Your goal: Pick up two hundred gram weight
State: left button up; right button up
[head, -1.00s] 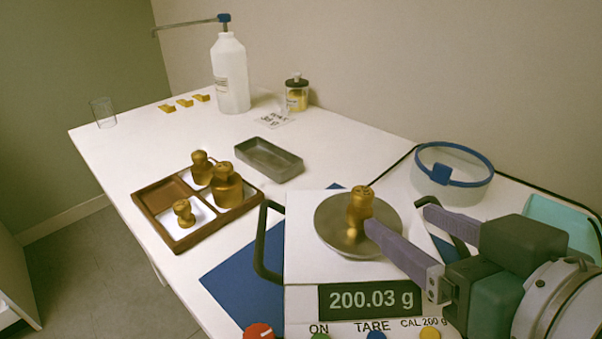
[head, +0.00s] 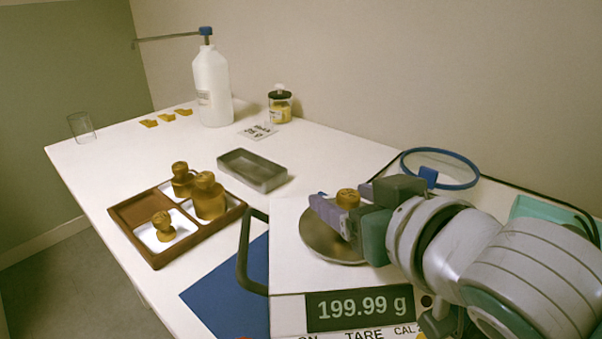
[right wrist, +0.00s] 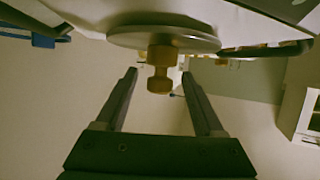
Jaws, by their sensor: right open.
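The brass weight (head: 347,198) stands upright on the round metal pan (head: 318,243) of the balance, whose display (head: 360,308) reads 199.99 g. My right gripper (head: 338,207) is open at the weight in the head view, with its near finger hiding much of the weight's body. In the right wrist view the weight (right wrist: 160,72) hangs upside down from the pan (right wrist: 165,39), between the two spread fingers (right wrist: 159,76) and apart from both. My left gripper is not in view.
A wooden tray (head: 155,262) with several brass weights stands left of the balance. Behind are a grey dish (head: 255,172), a white bottle (head: 212,85) and a lidded jar (head: 280,105).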

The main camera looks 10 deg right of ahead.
grip_shut()
dwell(0.4)
